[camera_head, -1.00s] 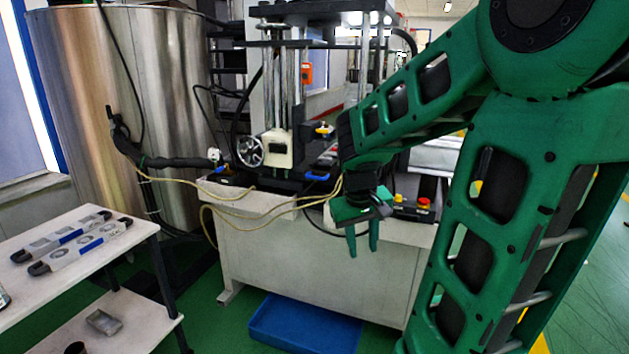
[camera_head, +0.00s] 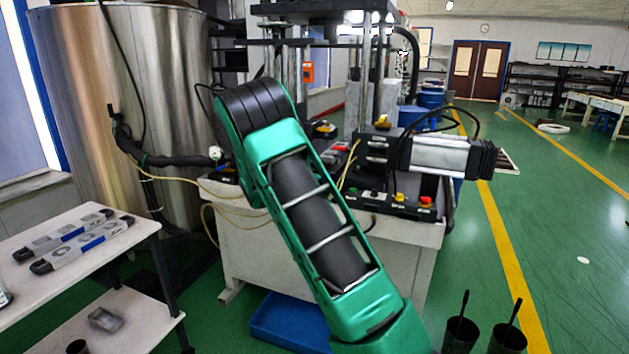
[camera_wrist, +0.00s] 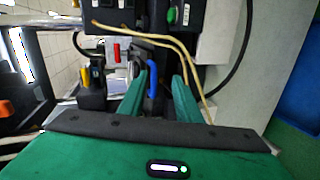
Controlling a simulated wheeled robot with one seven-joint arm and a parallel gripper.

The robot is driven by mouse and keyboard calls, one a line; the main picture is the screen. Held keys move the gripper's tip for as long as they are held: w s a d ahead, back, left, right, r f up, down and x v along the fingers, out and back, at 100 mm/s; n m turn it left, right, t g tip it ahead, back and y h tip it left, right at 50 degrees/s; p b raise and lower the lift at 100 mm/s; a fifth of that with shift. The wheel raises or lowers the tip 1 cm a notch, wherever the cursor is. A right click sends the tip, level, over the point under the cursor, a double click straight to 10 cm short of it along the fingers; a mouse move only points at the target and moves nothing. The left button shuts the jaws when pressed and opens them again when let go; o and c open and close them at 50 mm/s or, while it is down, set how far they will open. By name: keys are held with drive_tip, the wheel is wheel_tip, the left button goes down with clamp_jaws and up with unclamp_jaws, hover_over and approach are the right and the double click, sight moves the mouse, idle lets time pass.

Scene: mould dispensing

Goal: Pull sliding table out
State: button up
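The moulding machine (camera_head: 405,262) stands in the middle of the head view. The sliding table and its front are mostly hidden there behind my green arm. In the wrist view, a blue handle (camera_wrist: 153,82) shows upright between the two green fingers of my gripper (camera_wrist: 160,76). The fingers are apart, with a gap visible on the right side of the handle; I cannot tell whether the left finger touches it. My gripper is hidden in the head view. How far the sliding table stands out cannot be told.
A yellow cable (camera_wrist: 190,55) runs close to the right finger. A control box with buttons (camera_head: 400,205) sits on the machine's right front. A blue tray (camera_head: 275,320) lies on the floor below. A white side table (camera_head: 60,290) stands at left, a steel tank (camera_head: 120,90) behind.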

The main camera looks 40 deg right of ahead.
drive_tip(key=shift+n+t+h, duration=0.3)
drive_tip(key=shift+n+t, duration=0.4)
drive_tip(key=shift+n, duration=0.1)
drive_tip(key=w+d, duration=0.2)
drive_tip(key=w, duration=0.1)
drive_tip(key=w+d+f, duration=0.1)
drive_tip(key=w+d, duration=0.2)
drive_tip(key=w+d+f, duration=0.1)
drive_tip(key=w+d, duration=0.2)
drive_tip(key=shift+f, duration=0.25)
clamp_jaws()
